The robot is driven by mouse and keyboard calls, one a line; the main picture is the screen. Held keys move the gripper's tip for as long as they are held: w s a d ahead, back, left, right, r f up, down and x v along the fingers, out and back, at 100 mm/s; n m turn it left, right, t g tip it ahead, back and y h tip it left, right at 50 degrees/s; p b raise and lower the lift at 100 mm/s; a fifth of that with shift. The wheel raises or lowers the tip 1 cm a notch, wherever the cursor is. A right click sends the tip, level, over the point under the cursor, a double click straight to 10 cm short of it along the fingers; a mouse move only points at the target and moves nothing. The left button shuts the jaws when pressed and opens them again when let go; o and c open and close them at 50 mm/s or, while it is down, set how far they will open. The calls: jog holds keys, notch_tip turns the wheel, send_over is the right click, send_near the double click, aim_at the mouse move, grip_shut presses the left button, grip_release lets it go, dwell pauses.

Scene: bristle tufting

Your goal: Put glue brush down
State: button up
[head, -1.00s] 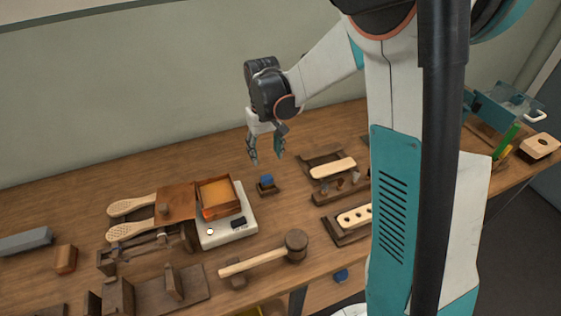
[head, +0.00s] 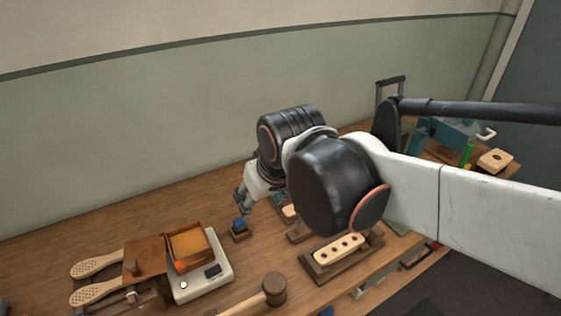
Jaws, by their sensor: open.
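I cannot make out a glue brush for certain. My gripper (head: 244,202) is open, with no object visible between its fingers. In the picture it is just above a small blue piece (head: 240,224) in a dark wooden holder (head: 240,235); I cannot tell the gap between them. My forearm covers the right part of the bench and hides part of the racks behind it.
A white scale (head: 215,283) carries an orange-brown tray (head: 204,258). Left of it are pale paddle-shaped handles (head: 96,266). A mallet (head: 274,289) lies in front, and a drilled block (head: 339,248) sits right. A green upright piece (head: 467,155) stands far right. The back-left bench is clear.

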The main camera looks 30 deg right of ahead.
jog(key=shift+t, duration=0.8)
jog(key=s, duration=0.4)
jog(key=shift+s+f, duration=0.15)
jog(key=shift+s, duration=0.25)
jog(key=shift+o, duration=0.4)
